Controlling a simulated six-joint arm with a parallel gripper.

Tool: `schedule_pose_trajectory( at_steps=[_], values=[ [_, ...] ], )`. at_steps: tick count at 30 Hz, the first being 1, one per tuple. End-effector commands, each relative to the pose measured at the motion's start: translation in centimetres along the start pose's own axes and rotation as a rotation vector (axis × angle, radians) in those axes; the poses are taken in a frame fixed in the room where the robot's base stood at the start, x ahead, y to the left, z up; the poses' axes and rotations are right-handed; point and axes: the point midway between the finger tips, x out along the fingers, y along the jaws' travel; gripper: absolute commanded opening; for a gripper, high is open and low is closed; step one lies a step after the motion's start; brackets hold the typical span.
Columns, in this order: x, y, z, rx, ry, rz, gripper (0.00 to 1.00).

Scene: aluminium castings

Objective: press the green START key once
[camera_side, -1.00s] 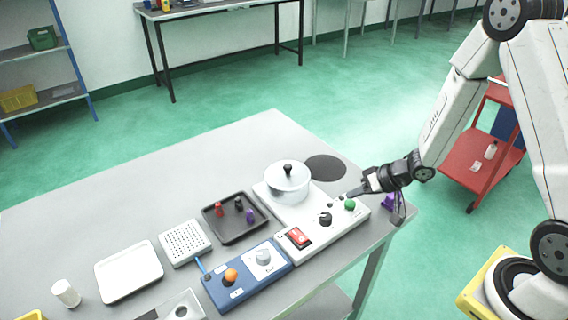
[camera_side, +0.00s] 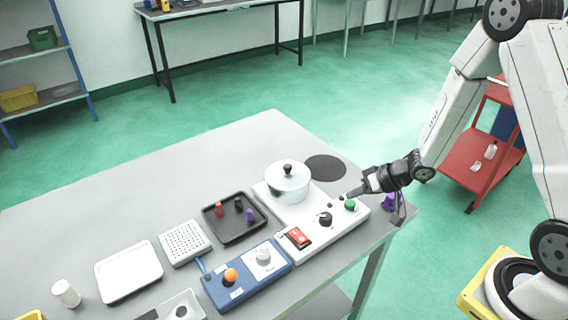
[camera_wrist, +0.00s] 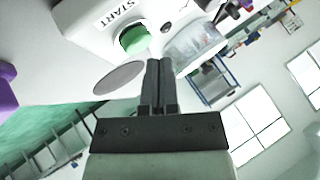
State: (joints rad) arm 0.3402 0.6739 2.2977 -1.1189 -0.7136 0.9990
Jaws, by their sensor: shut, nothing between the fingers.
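The green START key (camera_side: 350,205) is a round button at the right end of a white panel (camera_side: 350,221) on the bench. In the wrist view the green key (camera_wrist: 134,39) sits beside the printed word START, just left of and beyond the fingertips. My gripper (camera_side: 349,195) is shut and empty, its fingers pointing left, close to the key in the side view. In the wrist view the closed fingers (camera_wrist: 158,64) lie together. A small gap seems to separate them from the key; I cannot tell contact for certain.
A lidded pot (camera_side: 288,186) stands on the white panel, with a black knob (camera_side: 325,219) and a red switch (camera_side: 299,237) nearby. A purple object (camera_side: 388,202) lies by the bench edge under my gripper. A blue box (camera_side: 247,277) and black tray (camera_side: 234,229) are leftward.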

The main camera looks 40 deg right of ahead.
Motion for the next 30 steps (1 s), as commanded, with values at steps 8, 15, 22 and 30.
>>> schedule_pose_trajectory(
  at_steps=[8,15,22,30],
  values=[
    [0.44,0.31,0.35,0.001,-0.001,-0.001,0.0],
    [0.59,0.42,0.43,0.0,0.0,-0.001,0.0],
    [0.59,0.43,0.42,0.0,0.0,0.0,0.0],
    [0.69,0.5,0.5,0.0,0.0,0.0,0.0]
  ],
)
